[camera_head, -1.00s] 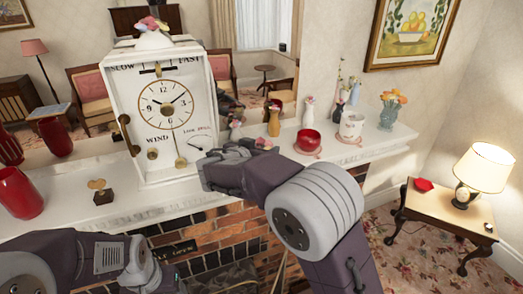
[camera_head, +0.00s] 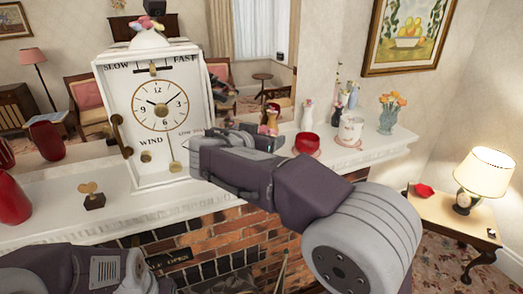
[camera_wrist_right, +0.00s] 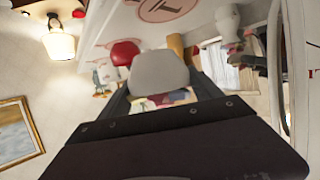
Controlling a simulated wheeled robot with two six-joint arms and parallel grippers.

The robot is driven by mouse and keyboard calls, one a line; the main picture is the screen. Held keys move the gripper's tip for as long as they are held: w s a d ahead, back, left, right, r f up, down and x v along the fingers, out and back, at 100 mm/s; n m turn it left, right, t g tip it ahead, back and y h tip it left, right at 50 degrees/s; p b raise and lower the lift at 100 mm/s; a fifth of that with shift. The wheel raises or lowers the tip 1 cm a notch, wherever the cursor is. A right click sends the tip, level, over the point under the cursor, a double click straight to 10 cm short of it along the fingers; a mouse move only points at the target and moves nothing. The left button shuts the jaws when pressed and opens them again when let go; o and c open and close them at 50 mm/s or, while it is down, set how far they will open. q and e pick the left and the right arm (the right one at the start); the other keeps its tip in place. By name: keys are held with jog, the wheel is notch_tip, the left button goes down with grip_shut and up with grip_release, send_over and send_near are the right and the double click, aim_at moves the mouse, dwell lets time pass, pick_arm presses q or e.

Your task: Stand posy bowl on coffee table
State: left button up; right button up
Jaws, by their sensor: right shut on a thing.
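In the right wrist view, which is upside down, my right gripper (camera_wrist_right: 165,97) is shut on a posy bowl (camera_wrist_right: 160,72), a smooth pale bowl with coloured flowers at its rim. In the head view my right gripper (camera_head: 197,160) is at the mantel's front, just right of the white clock (camera_head: 155,110); it hides the held bowl. Part of my left arm shows at the bottom left, its jaws unclear. A similar white piece with pink, yellow and blue flowers (camera_head: 150,36) sits on the clock. I cannot make out a coffee table.
The white mantel (camera_head: 70,215) carries a red vase (camera_head: 12,200), a heart ornament (camera_head: 93,196), a red pot (camera_head: 307,144), a white cup (camera_head: 350,130) and a flower vase (camera_head: 388,115). A wooden side table (camera_head: 450,222) with a lamp (camera_head: 482,175) stands right.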

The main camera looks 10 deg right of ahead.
jog(key=s+d+r+b, duration=0.1)
jog(key=s+r, duration=0.3)
jog(key=s, duration=0.3)
jog(key=shift+r, duration=0.1)
dwell(0.4)
